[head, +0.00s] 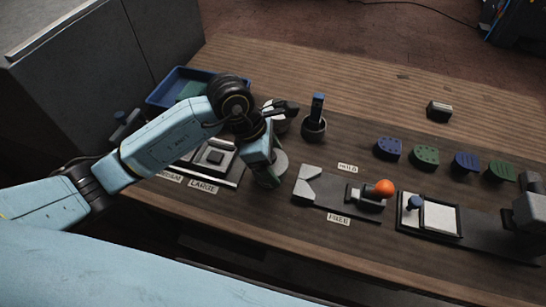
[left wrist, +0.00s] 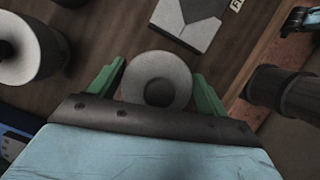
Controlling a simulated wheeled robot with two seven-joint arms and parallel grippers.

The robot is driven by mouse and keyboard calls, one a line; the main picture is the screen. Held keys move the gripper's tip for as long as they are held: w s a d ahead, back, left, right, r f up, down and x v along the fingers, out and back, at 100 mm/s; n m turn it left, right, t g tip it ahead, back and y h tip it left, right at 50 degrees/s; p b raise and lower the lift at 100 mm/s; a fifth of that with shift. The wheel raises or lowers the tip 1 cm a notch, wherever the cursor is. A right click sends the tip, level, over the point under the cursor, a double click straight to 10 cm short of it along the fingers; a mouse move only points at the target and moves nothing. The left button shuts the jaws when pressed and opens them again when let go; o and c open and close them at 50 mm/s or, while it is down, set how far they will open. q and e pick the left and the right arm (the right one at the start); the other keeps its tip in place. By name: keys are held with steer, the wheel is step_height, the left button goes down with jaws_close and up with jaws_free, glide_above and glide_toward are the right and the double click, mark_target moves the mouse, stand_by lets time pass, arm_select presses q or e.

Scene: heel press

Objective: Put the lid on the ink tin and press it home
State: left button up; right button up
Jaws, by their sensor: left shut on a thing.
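My left gripper (head: 266,172) reaches down over the table, left of the plate with the grey angled block. In the left wrist view its green fingers (left wrist: 158,88) stand on both sides of a round light-grey piece with a darker centre (left wrist: 158,66), apparently the lid, and are shut on it. Its pale rim also shows beside the fingers in the head view (head: 281,163). Whether anything is under it is hidden. A grey round tin (head: 278,122), apparently the ink tin, stands just beyond the gripper; it is large at the left of the wrist view (left wrist: 22,55). My right gripper is not in view.
A dark pot with a blue-handled tool (head: 315,127) stands behind. To the right are an orange ball-topped clamp (head: 384,189), a framed white pad (head: 441,219) and several blue and green pieces (head: 425,155). A blue tray (head: 165,92) lies back left.

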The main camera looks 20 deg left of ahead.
arm_select(q)
steer(key=shift+f+b, duration=0.45)
steer(key=shift+f, duration=0.15)
stand_by(0.9)
steer(key=o, duration=0.8)
steer(key=shift+r, duration=0.1)
steer(key=shift+r, duration=0.1)
steer(key=shift+r+p, duration=2.35)
steer(key=shift+r, duration=1.1)
